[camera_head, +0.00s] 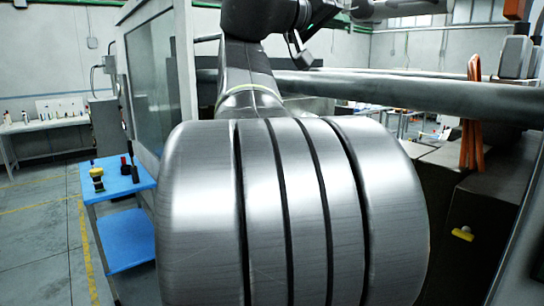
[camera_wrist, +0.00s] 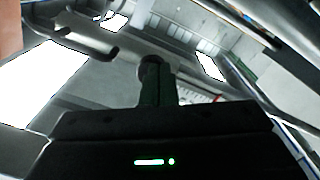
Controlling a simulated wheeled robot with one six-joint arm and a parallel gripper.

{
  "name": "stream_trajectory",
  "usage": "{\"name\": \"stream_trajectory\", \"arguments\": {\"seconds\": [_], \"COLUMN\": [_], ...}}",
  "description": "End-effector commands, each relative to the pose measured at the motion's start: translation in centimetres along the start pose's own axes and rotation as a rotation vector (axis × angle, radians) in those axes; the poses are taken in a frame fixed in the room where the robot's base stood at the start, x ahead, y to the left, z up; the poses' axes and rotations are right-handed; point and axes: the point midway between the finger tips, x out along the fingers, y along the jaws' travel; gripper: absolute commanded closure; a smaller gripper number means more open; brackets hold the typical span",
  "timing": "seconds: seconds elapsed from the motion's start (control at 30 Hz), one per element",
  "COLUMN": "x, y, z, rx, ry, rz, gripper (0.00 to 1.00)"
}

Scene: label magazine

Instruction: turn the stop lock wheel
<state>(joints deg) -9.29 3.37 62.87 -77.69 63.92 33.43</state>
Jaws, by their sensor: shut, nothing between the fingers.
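I cannot make out the stop lock wheel for certain in either view. A small yellow knob-like part (camera_head: 462,233) shows on the dark machine housing at the right of the head view; I cannot tell whether it is the wheel. In the wrist view my gripper (camera_wrist: 153,63) points away from the camera, its dark fingers together with nothing between them. Nothing is seen touching it.
A large grooved metal drum (camera_head: 290,215) fills the middle of the head view and blocks much behind it. A long grey bar (camera_head: 400,92) crosses behind. A blue cart (camera_head: 120,180) with small items stands left. Open floor (camera_head: 40,240) lies beyond it.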

Motion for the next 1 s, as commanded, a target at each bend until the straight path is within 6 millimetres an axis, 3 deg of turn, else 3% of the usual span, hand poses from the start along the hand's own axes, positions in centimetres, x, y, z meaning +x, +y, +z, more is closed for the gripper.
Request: {"name": "stream_trajectory", "arguments": {"seconds": [0.4, 1.0], "x": [4.7, 5.3], "y": [0.0, 0.0], "z": [0.1, 0.0], "rx": [0.000, 0.000], "ry": [-0.002, -0.002], "rz": [0.000, -0.001], "gripper": [1.00, 1.00]}}
